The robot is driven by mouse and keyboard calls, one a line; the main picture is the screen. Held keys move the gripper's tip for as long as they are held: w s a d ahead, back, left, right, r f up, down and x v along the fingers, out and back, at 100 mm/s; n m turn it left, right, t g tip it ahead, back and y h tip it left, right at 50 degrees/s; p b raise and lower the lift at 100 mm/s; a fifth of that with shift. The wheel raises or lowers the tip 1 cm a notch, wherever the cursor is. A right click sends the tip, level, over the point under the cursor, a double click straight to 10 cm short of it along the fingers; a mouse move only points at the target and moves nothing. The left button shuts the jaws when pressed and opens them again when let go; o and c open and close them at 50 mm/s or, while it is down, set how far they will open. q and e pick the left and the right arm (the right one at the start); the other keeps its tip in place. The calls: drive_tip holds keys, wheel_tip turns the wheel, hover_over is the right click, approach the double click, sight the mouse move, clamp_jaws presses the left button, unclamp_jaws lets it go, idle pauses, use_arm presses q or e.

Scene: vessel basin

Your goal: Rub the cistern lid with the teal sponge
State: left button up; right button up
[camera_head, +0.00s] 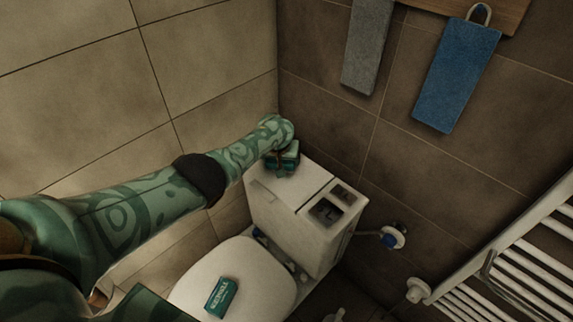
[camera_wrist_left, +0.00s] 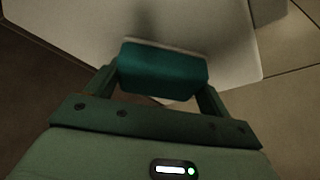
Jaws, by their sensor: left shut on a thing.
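The white cistern lid (camera_head: 308,181) tops the toilet's cistern in the corner. My left gripper (camera_head: 281,160) is over its left part and is shut on the teal sponge. In the left wrist view the teal sponge (camera_wrist_left: 165,67) sits between the two fingers of the gripper (camera_wrist_left: 160,85), with the white lid (camera_wrist_left: 85,25) right beyond it. The sponge is at the lid's surface, but I cannot tell whether it touches. In the head view the gripper and arm partly hide the sponge. My right gripper is not in view.
A teal box (camera_head: 221,297) lies on the closed toilet seat cover (camera_head: 262,268). A grey towel (camera_head: 367,45) and a blue towel (camera_head: 455,75) hang on the wall. A white radiator (camera_head: 520,262) stands at right.

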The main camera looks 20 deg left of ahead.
use_arm(q)
drive_tip(key=shift+a+f, duration=0.1)
drive_tip(key=shift+a, duration=0.1)
drive_tip(key=shift+r+p, duration=0.35)
drive_tip(key=shift+r, duration=0.05)
wheel_tip(320, 180, up, 5)
drive_tip(key=p, duration=0.4)
drive_tip(key=shift+r, duration=0.15)
drive_tip(key=shift+r, duration=0.1)
wheel_tip(320, 180, up, 3)
drive_tip(key=p, duration=0.2)
drive_tip(key=shift+p, duration=0.35)
